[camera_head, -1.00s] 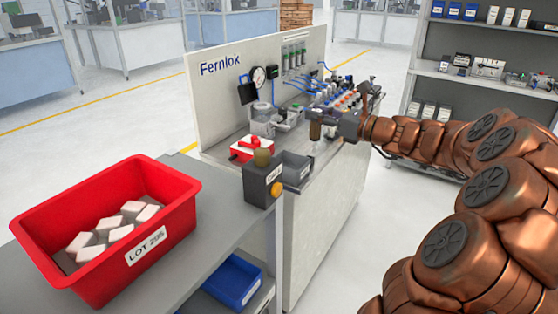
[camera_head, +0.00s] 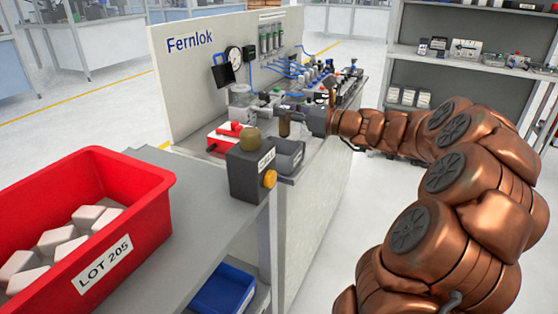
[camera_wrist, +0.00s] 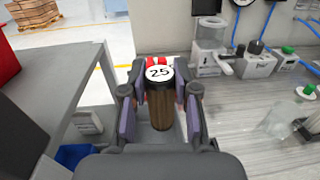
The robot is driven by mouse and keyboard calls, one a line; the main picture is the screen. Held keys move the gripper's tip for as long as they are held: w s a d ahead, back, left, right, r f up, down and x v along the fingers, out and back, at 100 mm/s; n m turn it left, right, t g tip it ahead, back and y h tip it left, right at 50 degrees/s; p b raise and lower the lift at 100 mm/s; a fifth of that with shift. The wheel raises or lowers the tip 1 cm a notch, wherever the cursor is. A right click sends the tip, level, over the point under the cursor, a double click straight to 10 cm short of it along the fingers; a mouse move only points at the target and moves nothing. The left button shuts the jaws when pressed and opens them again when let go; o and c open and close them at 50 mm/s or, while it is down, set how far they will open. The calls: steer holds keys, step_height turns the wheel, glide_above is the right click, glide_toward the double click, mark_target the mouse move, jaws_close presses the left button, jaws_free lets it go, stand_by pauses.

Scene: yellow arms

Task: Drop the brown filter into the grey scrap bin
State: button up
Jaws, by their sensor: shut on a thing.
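The brown filter (camera_head: 285,127) hangs upright from my gripper (camera_head: 287,114). In the wrist view the brown filter (camera_wrist: 160,105) has a white top marked 25, and the two fingers of my gripper (camera_wrist: 160,92) are shut on its sides. The small grey scrap bin (camera_head: 291,158) stands open at the near end of the bench. In the head view the filter is just above and behind the bin; its exact height over it is hard to tell. The filter partly hides what lies below it in the wrist view.
A dark box (camera_head: 247,178) with a yellow button and a brownish knob stands left of the bin. A red-and-white device (camera_head: 228,138), a clear jar (camera_head: 240,98) and blue-tubed fittings lie behind. A red crate (camera_head: 140,215) of white blocks is at the left.

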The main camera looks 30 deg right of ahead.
mark_target(289, 131)
steer(key=shift+f+b, duration=2.75)
steer(key=shift+f, duration=0.1)
steer(key=o, duration=1.1)
steer(key=v, duration=1.2)
